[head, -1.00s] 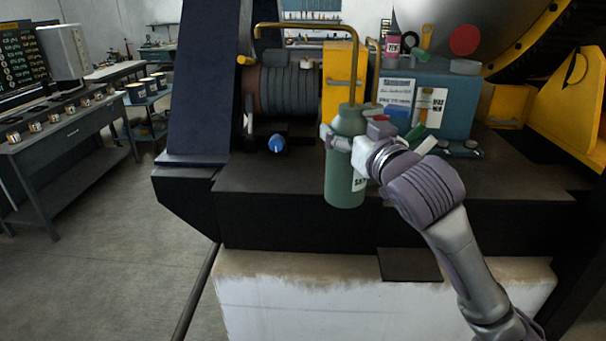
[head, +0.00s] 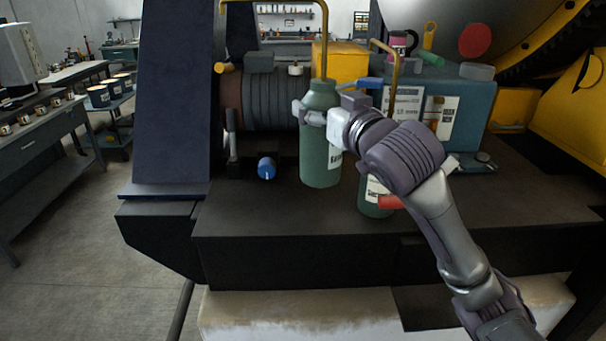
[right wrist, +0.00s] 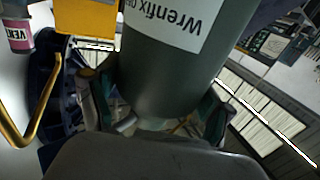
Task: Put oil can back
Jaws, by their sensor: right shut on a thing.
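My right gripper (head: 320,117) is shut on a green oil can (head: 318,160) with a long bent brass spout and a white label. The can is upright over the dark machine deck (head: 290,215); I cannot tell whether its base touches. In the right wrist view the can (right wrist: 170,75) fills the middle and its label reads "Wrenfix". A second green can (head: 371,208) with a brass spout stands to the right, mostly hidden behind my right arm. My left gripper is not in view.
A blue box (head: 472,112) with labels stands behind, a yellow block (head: 340,62) beside it. A blue-capped part (head: 266,168) lies left of the held can. A red-handled item (head: 390,202) shows by my arm. The front deck is mostly bare.

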